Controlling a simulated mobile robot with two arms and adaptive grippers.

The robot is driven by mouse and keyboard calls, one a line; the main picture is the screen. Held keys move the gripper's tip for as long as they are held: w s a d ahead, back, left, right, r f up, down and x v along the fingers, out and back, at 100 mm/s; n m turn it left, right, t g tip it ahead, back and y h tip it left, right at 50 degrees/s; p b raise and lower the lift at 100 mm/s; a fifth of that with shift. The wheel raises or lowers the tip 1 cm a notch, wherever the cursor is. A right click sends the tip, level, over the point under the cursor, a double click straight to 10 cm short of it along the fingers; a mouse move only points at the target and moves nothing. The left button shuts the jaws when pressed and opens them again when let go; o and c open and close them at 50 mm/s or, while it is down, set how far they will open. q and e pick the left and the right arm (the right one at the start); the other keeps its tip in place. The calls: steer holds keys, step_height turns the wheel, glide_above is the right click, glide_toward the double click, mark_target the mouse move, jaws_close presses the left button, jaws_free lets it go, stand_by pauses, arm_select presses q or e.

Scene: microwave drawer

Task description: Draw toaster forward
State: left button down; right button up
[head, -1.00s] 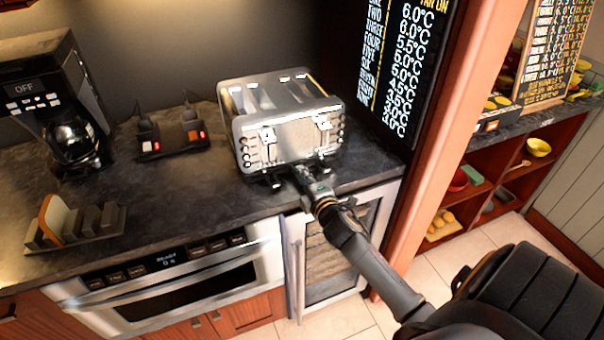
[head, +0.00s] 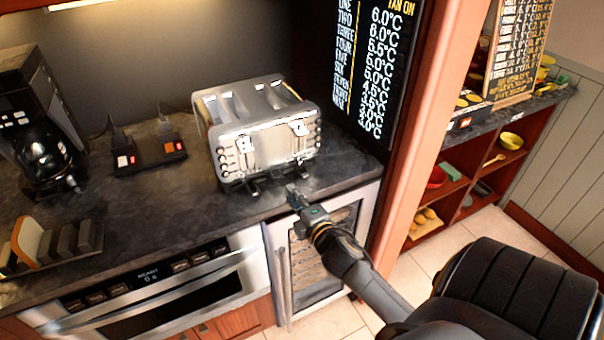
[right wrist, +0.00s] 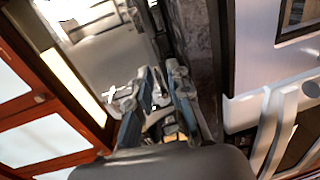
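The silver toaster (head: 265,148) stands upright on the dark countertop, its front levers and knobs facing me. Its front feet are a short way behind the counter's front edge. My right gripper (head: 293,192) is just in front of the toaster's lower front, over the counter edge, with a small gap between them. In the right wrist view the fingers (right wrist: 164,72) stand apart with nothing clearly held between them. The toaster's metal front (right wrist: 112,55) shows beyond them at upper left. My left gripper is not in view.
A coffee machine (head: 40,125) and a small black device with lit switches (head: 148,152) stand left on the counter (head: 150,205). A toast rack (head: 55,245) is at front left. A wooden post (head: 425,120) bounds the right side. The counter before the toaster is a narrow clear strip.

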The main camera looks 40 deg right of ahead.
steer(key=v, duration=0.5)
steer(key=shift+s+a, duration=0.1)
steer(key=shift+s, duration=0.05)
steer(key=s+a+f+m+g+y, duration=0.1)
steer(key=s+a+f+m+g, duration=0.2)
steer(key=f, duration=0.8)
steer(key=s+a+f+m+g+y, duration=0.15)
steer(key=s+f, duration=0.25)
steer(key=f, duration=0.8)
steer(key=s+a+f+m+g, duration=0.2)
steer(key=s+f+g, duration=0.2)
steer(key=f, duration=0.7)
steer(key=s+a+f+m+g, duration=0.2)
steer(key=s+f, duration=0.3)
steer(key=s, duration=0.4)
steer(key=s+a+f+m+g+y, duration=0.1)
steer(key=s+a+f+m+g, duration=0.1)
steer(key=s+f, duration=0.4)
steer(key=s+a+f+m+g, duration=0.2)
steer(key=s+f, duration=0.4)
steer(key=s, duration=0.5)
steer(key=shift+s+a+f+g, duration=0.2)
steer(key=shift+s+g, duration=0.1)
steer(key=shift+g, duration=0.05)
